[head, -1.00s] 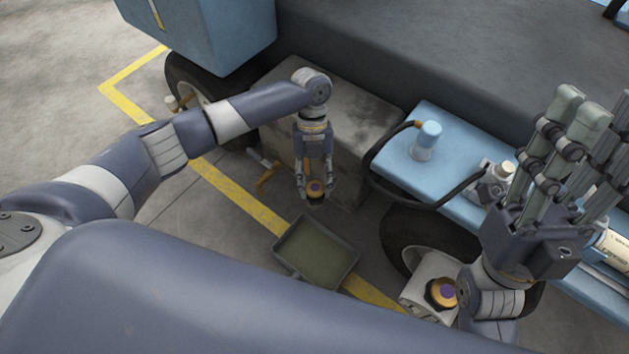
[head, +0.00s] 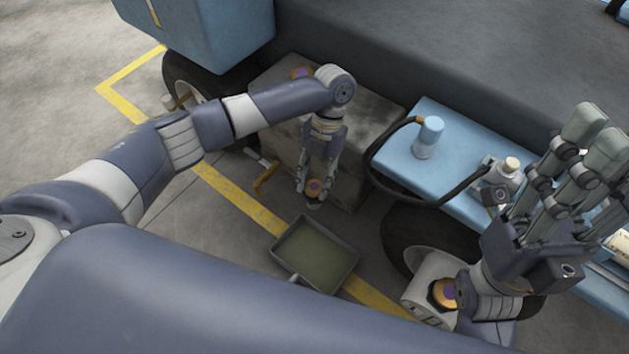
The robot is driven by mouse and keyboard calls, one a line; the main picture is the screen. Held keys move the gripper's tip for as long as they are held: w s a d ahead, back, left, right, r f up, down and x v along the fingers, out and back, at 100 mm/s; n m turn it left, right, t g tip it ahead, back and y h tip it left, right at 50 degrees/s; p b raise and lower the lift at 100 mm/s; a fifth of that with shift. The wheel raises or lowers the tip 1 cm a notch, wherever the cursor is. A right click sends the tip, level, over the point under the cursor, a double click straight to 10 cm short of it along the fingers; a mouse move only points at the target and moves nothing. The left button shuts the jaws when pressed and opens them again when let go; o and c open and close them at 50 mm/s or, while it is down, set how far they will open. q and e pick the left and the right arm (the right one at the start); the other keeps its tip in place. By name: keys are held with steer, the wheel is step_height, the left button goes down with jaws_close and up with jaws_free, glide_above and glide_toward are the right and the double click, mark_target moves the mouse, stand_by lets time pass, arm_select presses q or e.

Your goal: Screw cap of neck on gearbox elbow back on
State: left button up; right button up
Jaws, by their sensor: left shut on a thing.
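My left gripper (head: 314,186) points down, shut on an orange cap with a purple top (head: 314,187). A small pale part shows just under the cap; I cannot tell whether it is the neck or whether cap and neck touch. Another orange and purple cap (head: 444,292) sits on a pale grey housing (head: 424,288) at the lower right. A third one (head: 301,73) shows on the large grey block (head: 285,98), partly behind my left arm. I cannot tell which part is the gearbox elbow. My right gripper (head: 590,165) is at the right, fingers up, with nothing visible in it.
A shallow grey tray (head: 338,280) of dark liquid lies on the floor below my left gripper. A black hose (head: 400,200) loops beside the blue bench (head: 440,170), which carries a blue-topped canister (head: 428,140). An orange-handled lever (head: 265,178) stands left of the gripper.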

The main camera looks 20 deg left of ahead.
stand_by(0.3)
arm_select(q)
steer(key=m, duration=0.2)
steer(key=m+y, duration=0.1)
steer(key=m, duration=0.1)
steer(key=shift+d+y, duration=0.15)
steer(key=shift+y, duration=0.15)
steer(key=shift+m+t+y, duration=0.3)
steer(key=shift+m+t, duration=0.1)
steer(key=shift+m, duration=0.3)
steer(key=shift+s, duration=0.1)
steer(key=shift+m+t+y, duration=0.3)
steer(key=shift+m, duration=1)
steer(key=o, duration=1.6)
